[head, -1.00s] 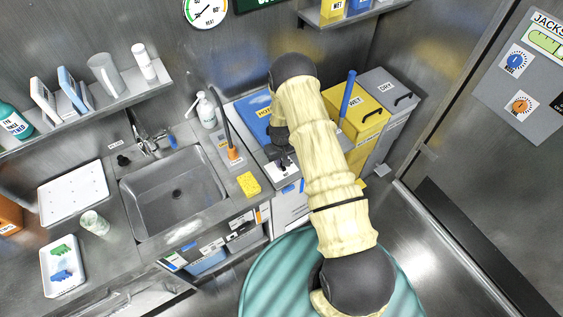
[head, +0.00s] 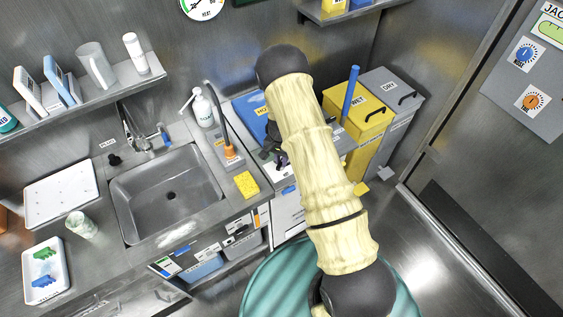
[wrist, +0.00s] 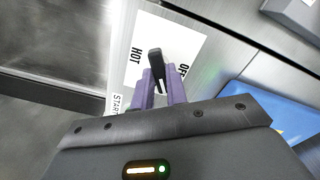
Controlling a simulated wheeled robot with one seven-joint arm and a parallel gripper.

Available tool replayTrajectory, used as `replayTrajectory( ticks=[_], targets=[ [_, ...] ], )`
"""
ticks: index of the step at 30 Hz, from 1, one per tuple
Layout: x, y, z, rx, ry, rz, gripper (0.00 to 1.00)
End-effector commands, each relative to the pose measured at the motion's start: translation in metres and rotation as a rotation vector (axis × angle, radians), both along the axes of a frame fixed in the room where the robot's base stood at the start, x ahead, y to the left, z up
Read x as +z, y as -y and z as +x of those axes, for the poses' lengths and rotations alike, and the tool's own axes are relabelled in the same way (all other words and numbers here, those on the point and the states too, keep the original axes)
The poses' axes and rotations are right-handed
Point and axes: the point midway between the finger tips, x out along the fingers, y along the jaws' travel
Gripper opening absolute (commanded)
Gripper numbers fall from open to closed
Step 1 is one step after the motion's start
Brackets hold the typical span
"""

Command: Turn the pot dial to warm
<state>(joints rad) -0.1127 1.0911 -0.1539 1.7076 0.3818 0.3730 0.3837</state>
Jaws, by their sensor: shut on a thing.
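The pot dial (wrist: 155,58) is a black bar-shaped knob on a white label plate (wrist: 190,45) in the wrist view. HOT is printed to its left and OFF to its right; no "warm" word is readable. My gripper (wrist: 161,90) has purple fingers closed on the lower part of the knob, one on each side. The knob's upper end stands out between HOT and OFF, leaning slightly left. In the head view my gripper (head: 282,160) is small and partly hidden by my arm, over the front panel beside a blue-topped unit (head: 250,112).
A START label (wrist: 117,103) lies left of the fingers in the wrist view. In the head view a sink (head: 168,195), a yellow sponge (head: 246,184) and a dispenser bottle (head: 203,108) are left of the arm. Yellow (head: 358,115) and grey bins stand right.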

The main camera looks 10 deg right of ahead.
Motion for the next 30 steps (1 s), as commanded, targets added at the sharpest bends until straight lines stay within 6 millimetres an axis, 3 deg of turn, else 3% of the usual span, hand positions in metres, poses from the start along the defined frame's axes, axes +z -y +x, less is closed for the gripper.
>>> replayTrajectory(
  ticks=[15, 30],
  targets=[
    [0.0003, -0.0011, 0.0009, -0.436, 0.002, 0.0, 0.0],
    [0.0011, -0.0011, 0.0012, -0.557, 0.002, 0.002, 0.0]
  ],
)
